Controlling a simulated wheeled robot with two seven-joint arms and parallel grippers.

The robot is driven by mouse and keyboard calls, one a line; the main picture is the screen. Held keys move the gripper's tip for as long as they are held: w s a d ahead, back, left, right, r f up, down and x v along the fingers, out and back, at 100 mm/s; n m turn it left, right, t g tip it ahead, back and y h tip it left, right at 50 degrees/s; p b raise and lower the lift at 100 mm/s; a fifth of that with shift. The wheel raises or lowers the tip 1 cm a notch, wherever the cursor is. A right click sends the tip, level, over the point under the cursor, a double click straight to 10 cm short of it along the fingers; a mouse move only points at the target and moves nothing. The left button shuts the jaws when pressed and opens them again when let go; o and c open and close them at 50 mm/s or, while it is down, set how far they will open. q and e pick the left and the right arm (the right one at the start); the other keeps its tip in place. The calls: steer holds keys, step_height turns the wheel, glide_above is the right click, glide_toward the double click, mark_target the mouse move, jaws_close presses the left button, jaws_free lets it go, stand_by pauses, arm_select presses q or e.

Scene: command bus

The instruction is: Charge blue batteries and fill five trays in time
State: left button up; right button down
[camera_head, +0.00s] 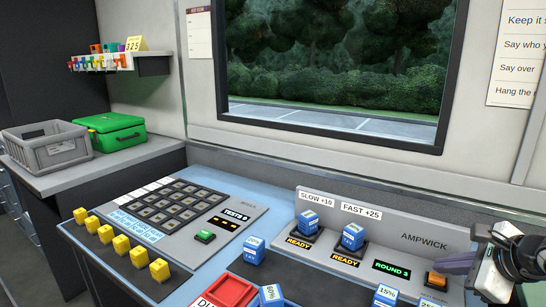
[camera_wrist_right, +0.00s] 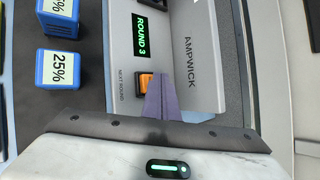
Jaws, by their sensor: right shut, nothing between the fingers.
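Two blue batteries (camera_head: 308,222) (camera_head: 353,236) stand on the Ampwick charger (camera_head: 455,243), by the SLOW +10 and FAST +25 labels, each with a READY sign in front. Another blue battery (camera_head: 254,250) stands left of them. A 60% battery (camera_head: 270,294), a 15% battery (camera_head: 385,295) and a 25% battery (camera_wrist_right: 62,69) are nearer. The charger's display (camera_head: 391,266) reads ROUND 3. My right gripper (camera_head: 450,266) is shut and empty, its purple fingertips at the orange NEXT ROUND button (camera_wrist_right: 144,84); I cannot tell whether they touch. My left gripper is out of view.
A panel with dark square slots (camera_head: 165,207) and a green button (camera_head: 205,236) lies left. Several yellow blocks (camera_head: 122,244) line its front edge. A red bin (camera_head: 230,291) is at the front. A grey crate (camera_head: 45,148) and green case (camera_head: 110,132) stand on the left counter.

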mark_target(442, 281)
step_height(442, 281, up, 6)
steer(key=p, duration=0.2)
steer(key=shift+p, duration=0.4)
stand_by(0.4)
